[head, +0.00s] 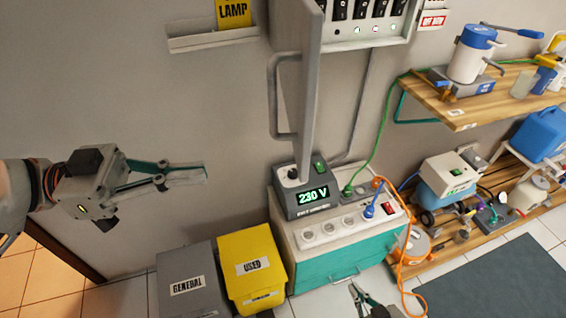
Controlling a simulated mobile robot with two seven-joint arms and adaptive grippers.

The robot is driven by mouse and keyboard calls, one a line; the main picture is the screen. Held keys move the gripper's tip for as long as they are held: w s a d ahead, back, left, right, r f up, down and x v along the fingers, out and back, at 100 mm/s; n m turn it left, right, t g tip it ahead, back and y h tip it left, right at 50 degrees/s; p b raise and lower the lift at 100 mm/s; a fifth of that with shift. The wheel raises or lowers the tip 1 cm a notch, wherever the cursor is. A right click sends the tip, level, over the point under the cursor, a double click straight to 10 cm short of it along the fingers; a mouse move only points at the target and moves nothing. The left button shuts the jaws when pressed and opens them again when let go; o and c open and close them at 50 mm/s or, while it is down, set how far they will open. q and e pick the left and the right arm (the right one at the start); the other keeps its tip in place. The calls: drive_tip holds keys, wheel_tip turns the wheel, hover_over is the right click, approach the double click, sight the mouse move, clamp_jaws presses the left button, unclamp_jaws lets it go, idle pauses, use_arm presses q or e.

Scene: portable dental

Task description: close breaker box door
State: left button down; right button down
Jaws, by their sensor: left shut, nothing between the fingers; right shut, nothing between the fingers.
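The breaker box (345,42) is on the wall at the top middle, with a row of black switches and small lights showing. Its grey door (311,90) stands open, swung out from the box's left side and seen nearly edge-on. A long grey handle (273,98) is on the door's left-hand face. My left gripper (205,173) is shut and empty, to the left of the door and below its handle, apart from both. My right gripper (354,288) is at the bottom edge, mostly out of frame, shut and empty, well below the door.
A voltage unit reading 230 V (306,193) sits below the door on a socket cabinet (345,262). Grey (185,270) and yellow (250,245) bins stand left of it. Wooden shelves (480,105) with equipment are at right. The wall near my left gripper is clear.

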use_arm(q)
drive_tip(key=p, duration=0.5)
approach(299, 165)
drive_tip(key=d, duration=0.5)
drive_tip(key=shift+w+d+r, duration=0.2)
drive_tip(key=shift+w+d, duration=0.05)
drive_tip(key=shift+d+f, duration=0.15)
drive_tip(key=shift+d, duration=0.4)
drive_tip(key=shift+w+d, duration=0.1)
drive_tip(key=shift+f, duration=0.1)
drive_tip(key=shift+d, duration=0.1)
